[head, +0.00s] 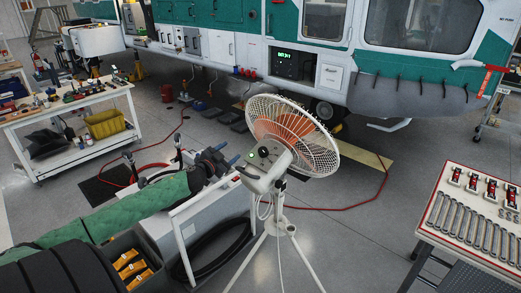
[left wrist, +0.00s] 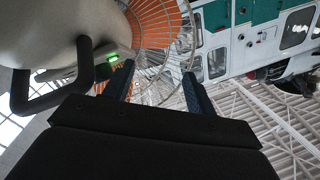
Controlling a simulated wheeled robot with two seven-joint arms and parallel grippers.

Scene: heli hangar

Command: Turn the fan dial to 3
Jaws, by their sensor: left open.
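The white standing fan (head: 276,172) has an orange-bladed head inside a wire cage. The back of its motor housing faces me and carries a small dark round part (head: 263,152), which looks like the dial. Its setting is too small to read. My left gripper (head: 230,158) is open and empty, just left of the housing and apart from it. In the left wrist view the two fingers (left wrist: 157,85) are spread. The housing (left wrist: 60,30) fills the upper left there, with a black handle and a green light (left wrist: 112,57). My right gripper is not in view.
A tool cart (head: 75,110) stands at the left. A table with a row of wrenches (head: 475,220) is at the lower right. The green and white helicopter (head: 250,40) is behind the fan. A red hose (head: 350,207) crosses the floor near the fan's tripod.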

